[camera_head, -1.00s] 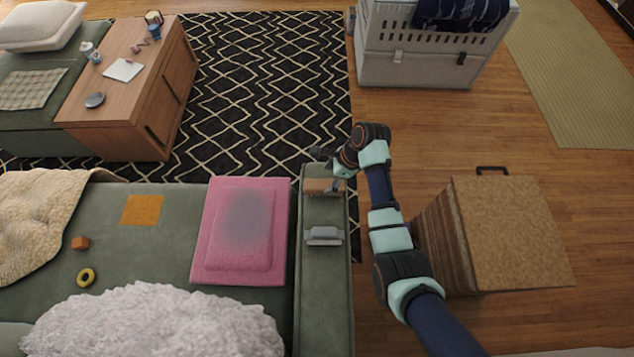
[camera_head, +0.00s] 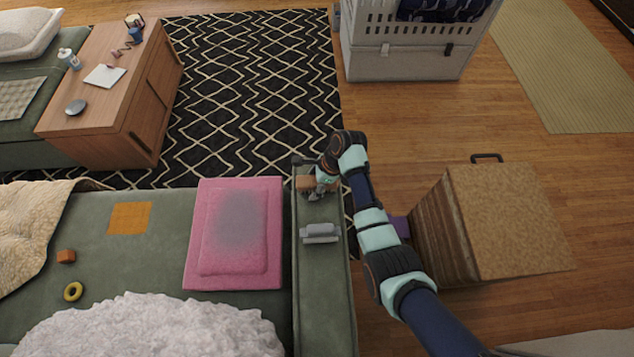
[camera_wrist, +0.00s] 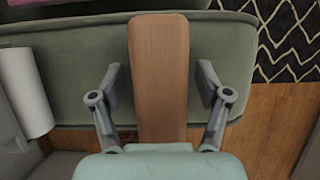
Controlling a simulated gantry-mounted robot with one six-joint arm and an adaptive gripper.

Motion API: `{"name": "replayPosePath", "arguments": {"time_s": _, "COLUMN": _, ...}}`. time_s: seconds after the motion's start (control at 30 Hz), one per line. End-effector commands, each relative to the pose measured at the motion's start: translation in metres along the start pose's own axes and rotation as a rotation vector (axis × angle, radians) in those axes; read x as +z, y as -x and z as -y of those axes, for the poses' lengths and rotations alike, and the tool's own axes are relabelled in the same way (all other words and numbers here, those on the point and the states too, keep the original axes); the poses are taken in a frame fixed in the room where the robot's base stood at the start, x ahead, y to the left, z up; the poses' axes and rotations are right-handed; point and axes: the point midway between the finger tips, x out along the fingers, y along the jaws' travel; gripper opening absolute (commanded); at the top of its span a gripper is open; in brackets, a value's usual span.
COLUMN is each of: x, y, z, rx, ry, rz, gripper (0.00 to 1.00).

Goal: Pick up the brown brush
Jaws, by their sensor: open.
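The brown brush (camera_head: 304,183) lies on the green sofa armrest, near its far end, partly hidden by my gripper (camera_head: 318,190) in the head view. In the wrist view the brush (camera_wrist: 160,55) shows as a long, smooth wooden back running up the picture. My gripper (camera_wrist: 159,84) is open, with one finger on each side of the brush and a visible gap to it on both sides. The brush's near end is hidden behind my gripper's body. Its underside does not show.
A grey object (camera_head: 320,232) lies on the same armrest, nearer the camera. A pink cushion (camera_head: 236,275) is on the seat to the left. A brown box-like piece with a handle (camera_head: 515,220) stands right of my arm. A white crate (camera_head: 405,62) stands farther back.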

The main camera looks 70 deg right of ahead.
Motion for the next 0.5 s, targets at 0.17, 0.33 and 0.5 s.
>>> {"name": "replayPosePath", "arguments": {"time_s": 0.17, "x": -0.0007, "y": -0.0016, "z": 0.0001, "rx": -0.001, "ry": 0.0, "rz": 0.0, "gripper": 0.76}}
{"name": "replayPosePath", "arguments": {"time_s": 0.33, "x": -0.0015, "y": -0.0034, "z": 0.0, "rx": 0.0, "ry": 0.0, "rz": 0.0, "gripper": 0.76}}
{"name": "replayPosePath", "arguments": {"time_s": 0.5, "x": -0.0015, "y": -0.0034, "z": 0.0, "rx": 0.0, "ry": 0.0, "rz": 0.0, "gripper": 0.73}}
